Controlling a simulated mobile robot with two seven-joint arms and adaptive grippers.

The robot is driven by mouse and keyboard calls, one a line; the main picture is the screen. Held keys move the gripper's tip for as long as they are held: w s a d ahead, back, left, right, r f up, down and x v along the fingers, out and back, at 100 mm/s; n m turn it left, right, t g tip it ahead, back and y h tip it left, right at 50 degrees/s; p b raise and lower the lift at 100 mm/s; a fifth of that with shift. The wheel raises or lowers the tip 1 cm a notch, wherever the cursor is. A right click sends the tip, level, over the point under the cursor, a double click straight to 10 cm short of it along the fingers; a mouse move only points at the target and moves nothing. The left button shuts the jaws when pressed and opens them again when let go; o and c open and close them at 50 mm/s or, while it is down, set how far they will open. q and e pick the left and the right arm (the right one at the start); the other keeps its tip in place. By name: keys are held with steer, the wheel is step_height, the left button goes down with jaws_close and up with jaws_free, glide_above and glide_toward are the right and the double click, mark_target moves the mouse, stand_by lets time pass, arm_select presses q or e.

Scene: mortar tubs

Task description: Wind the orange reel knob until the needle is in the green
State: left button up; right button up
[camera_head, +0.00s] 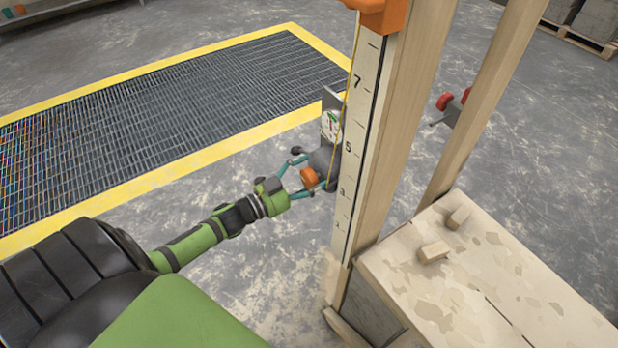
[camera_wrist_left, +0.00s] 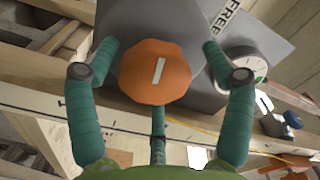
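The orange reel knob (camera_head: 310,177) sits on a grey reel housing (camera_head: 322,158) on the wooden post. In the left wrist view the knob (camera_wrist_left: 156,72) is faceted, with a white line tilted slightly right of upright. My left gripper (camera_head: 308,174) has its teal fingers spread around the knob; in the left wrist view (camera_wrist_left: 159,52) gaps show between the side fingers and the knob. A third finger lies below it. The round gauge (camera_wrist_left: 244,66) has a white face with a green part; it also shows in the head view (camera_head: 330,124). I cannot read its needle surely. My right gripper is out of view.
A numbered scale (camera_head: 362,120) runs up the post (camera_head: 400,130), with a yellow line beside it and an orange block (camera_head: 380,14) on top. A mortar-stained bench (camera_head: 480,285) holds small wood blocks. A yellow-edged floor grate (camera_head: 170,110) lies behind.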

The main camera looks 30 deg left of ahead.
arm_select(q)
steer(key=shift+s+a+f, duration=0.1)
steer(key=shift+f, duration=0.05)
steer(key=shift+s+a, duration=0.1)
steer(key=shift+s, duration=0.2)
steer(key=v, duration=1.1)
stand_by(0.9)
steer(key=s+a+f+n+g+y, duration=0.1)
steer(key=s+f+n+g+y, duration=0.25)
steer(key=f, duration=0.85)
steer(key=s+a+f+n+g+y, duration=0.15)
steer(key=s+f+n+y, duration=0.3)
steer(key=f, duration=0.75)
steer(key=s+d+f+n+g, duration=0.1)
steer(key=s+d+f+g, duration=0.4)
steer(key=s, duration=0.5)
steer(key=s+d+f+g+h+p, duration=0.1)
steer(key=s+d+f+g, duration=0.4)
steer(key=s+d+f, duration=0.4)
step_height(320, 180, down, 3)
steer(key=shift+s+n, duration=0.4)
steer(key=shift+s, duration=0.8)
